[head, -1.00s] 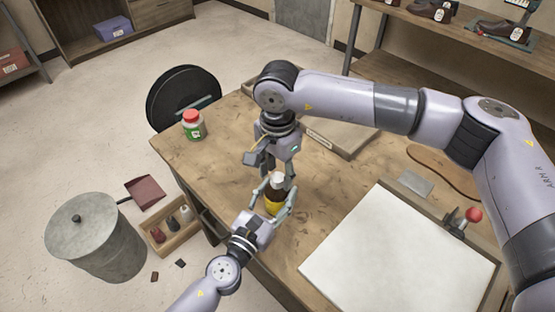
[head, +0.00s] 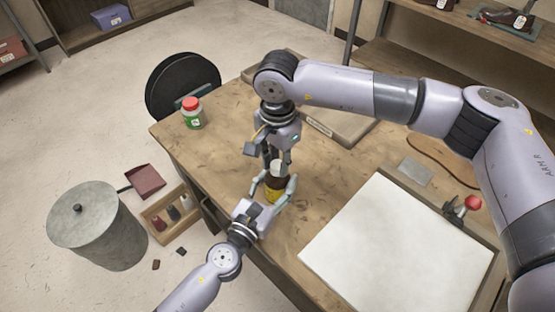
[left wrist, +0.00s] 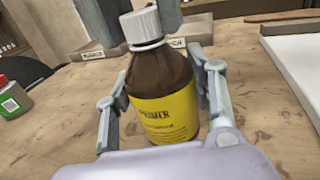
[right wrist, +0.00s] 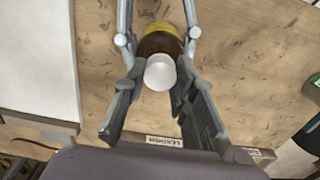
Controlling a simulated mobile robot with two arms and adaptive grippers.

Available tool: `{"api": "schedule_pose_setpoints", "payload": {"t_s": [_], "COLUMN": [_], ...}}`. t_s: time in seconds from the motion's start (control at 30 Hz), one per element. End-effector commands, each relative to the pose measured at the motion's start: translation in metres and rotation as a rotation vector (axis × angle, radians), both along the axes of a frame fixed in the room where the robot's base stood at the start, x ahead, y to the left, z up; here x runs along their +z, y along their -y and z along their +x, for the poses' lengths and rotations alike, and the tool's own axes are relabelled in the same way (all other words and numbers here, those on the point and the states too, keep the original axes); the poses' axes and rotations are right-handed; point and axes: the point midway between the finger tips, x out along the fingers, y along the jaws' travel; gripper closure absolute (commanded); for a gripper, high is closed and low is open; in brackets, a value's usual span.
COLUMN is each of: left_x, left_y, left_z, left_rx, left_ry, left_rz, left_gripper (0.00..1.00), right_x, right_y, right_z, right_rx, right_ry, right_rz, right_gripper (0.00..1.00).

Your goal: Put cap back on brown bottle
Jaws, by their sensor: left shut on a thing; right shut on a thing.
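The brown bottle (head: 275,184) stands upright at the near edge of the workbench, its yellow label showing in the left wrist view (left wrist: 165,110). My left gripper (head: 274,190) is shut around its body, one finger on each side. The white cap (left wrist: 143,27) sits at the top of the bottle's neck, looking aligned with it; I cannot tell whether it is threaded. My right gripper (head: 270,155) comes down from above, its fingers shut on the cap. In the right wrist view the cap (right wrist: 160,73) lies between the fingers, with the bottle (right wrist: 160,42) behind it.
A green bottle with a red lid (head: 192,113) stands at the bench's left corner. A white board (head: 400,240) lies to the right, near a red-knobbed clamp. A tray (head: 340,128) lies behind the grippers. A lidded bin (head: 95,225) and a wooden box (head: 170,214) are on the floor.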

Motion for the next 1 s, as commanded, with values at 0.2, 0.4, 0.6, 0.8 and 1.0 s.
{"api": "schedule_pose_setpoints", "payload": {"t_s": [0.2, 0.4, 0.6, 0.8, 1.0], "left_x": [0.0003, 0.0004, 0.0003, 0.0004, 0.0004], "left_y": [0.0001, 0.0002, 0.0004, 0.0004, 0.0006], "left_z": [0.0000, 0.0000, -0.0001, -0.0002, -0.0003], "left_rx": [0.000, -0.001, -0.001, -0.001, -0.002], "left_ry": [0.001, 0.001, 0.001, 0.001, 0.001], "left_rz": [0.000, 0.000, 0.000, 0.000, 0.000], "left_gripper": [1.00, 1.00, 1.00, 1.00, 1.00], "right_x": [0.0003, 0.0001, -0.0002, -0.0003, -0.0002], "right_y": [-0.0003, -0.0004, -0.0007, -0.0008, -0.0007], "right_z": [0.0001, 0.0000, 0.0000, 0.0003, 0.0006], "right_rx": [-0.003, -0.188, -0.568, -0.927, -1.007], "right_ry": [0.001, 0.000, -0.002, -0.003, -0.003], "right_rz": [0.001, 0.001, 0.003, 0.003, 0.003], "right_gripper": [1.00, 1.00, 1.00, 1.00, 1.00]}}
